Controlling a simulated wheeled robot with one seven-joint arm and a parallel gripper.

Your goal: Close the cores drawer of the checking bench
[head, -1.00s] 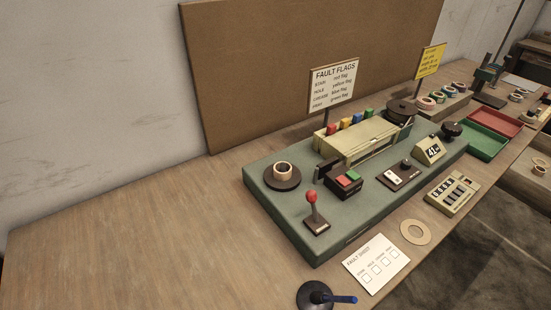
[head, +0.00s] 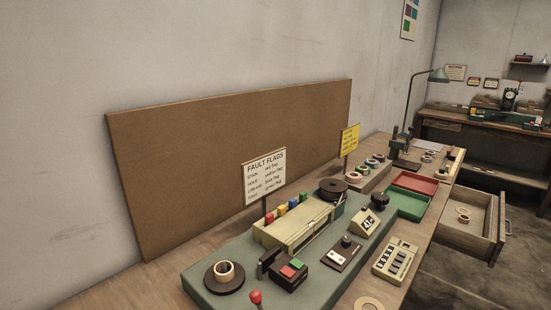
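The cores drawer (head: 449,232) stands pulled out from the front of the checking bench (head: 112,290), at the right of the head view. It is a wooden drawer with a handle (head: 507,216) on its outer face. A few pale cores (head: 463,215) lie inside it. My gripper is not in this view, so its state is hidden.
On the bench are a green winding machine (head: 215,304), a red tray (head: 414,183), a green tray (head: 408,203) and a lamp (head: 438,76). A second bench (head: 470,129) stands behind at the right. Grey floor (head: 440,285) lies open around the drawer.

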